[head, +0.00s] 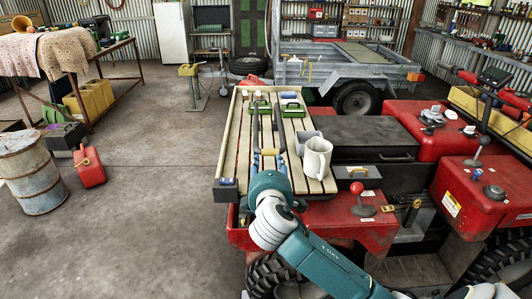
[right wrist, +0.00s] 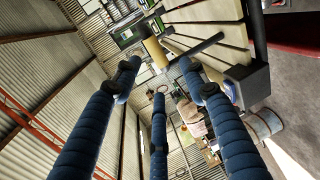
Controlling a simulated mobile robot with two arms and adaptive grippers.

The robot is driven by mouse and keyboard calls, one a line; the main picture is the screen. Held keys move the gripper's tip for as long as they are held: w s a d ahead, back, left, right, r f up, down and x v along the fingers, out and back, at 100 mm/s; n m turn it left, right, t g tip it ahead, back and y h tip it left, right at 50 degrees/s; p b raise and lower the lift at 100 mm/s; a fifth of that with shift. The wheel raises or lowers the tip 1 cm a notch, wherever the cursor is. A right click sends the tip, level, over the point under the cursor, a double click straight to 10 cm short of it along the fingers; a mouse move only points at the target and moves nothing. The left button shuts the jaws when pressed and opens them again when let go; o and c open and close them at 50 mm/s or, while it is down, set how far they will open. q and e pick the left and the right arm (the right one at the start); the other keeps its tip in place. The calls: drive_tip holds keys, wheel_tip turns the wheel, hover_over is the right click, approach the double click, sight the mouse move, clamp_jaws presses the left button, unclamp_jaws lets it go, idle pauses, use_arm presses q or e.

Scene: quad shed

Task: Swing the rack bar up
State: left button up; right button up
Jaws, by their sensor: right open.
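The rack bar (head: 278,118) is a dark bar with two long arms lying along the pale slatted rack (head: 238,125). A yellow grip (head: 268,152) is at its near end; the grip also shows in the right wrist view (right wrist: 155,52). My right gripper (head: 268,160) is at the near end of the bar, its blue fingers close to the grip. In the right wrist view the fingers (right wrist: 160,82) are spread apart, with the grip beyond their tips. I cannot tell whether any finger touches it. My left gripper is not in view.
A white jug (head: 317,158) and a grey box (head: 307,141) stand right of the bar. Green-handled items (head: 291,107) lie at the rack's far end. A black case (head: 365,138) and a red-knobbed lever (head: 359,194) are to the right.

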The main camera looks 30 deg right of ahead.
sight(270, 152)
drive_tip(key=w+d+p, duration=0.1)
drive_tip(key=w+d, duration=0.3)
drive_tip(key=shift+w+f, duration=0.1)
drive_tip(key=shift+p+x, duration=0.35)
drive_tip(key=shift+x, duration=2.05)
use_arm(q)
drive_tip(key=shift+s+d+r, duration=0.2)
drive_tip(key=shift+d+r, duration=0.05)
drive_tip(key=shift+r, duration=0.2)
drive_tip(key=shift+s+d+r, duration=0.15)
drive_tip(key=shift+d+r, duration=0.05)
drive_tip(key=shift+r, duration=0.25)
use_arm(e)
drive_tip(key=shift+a+f, duration=0.1)
drive_tip(key=shift+a, duration=0.05)
use_arm(q)
drive_tip(key=shift+s, duration=0.1)
drive_tip(key=shift+s, duration=0.45)
use_arm(e)
clamp_jaws()
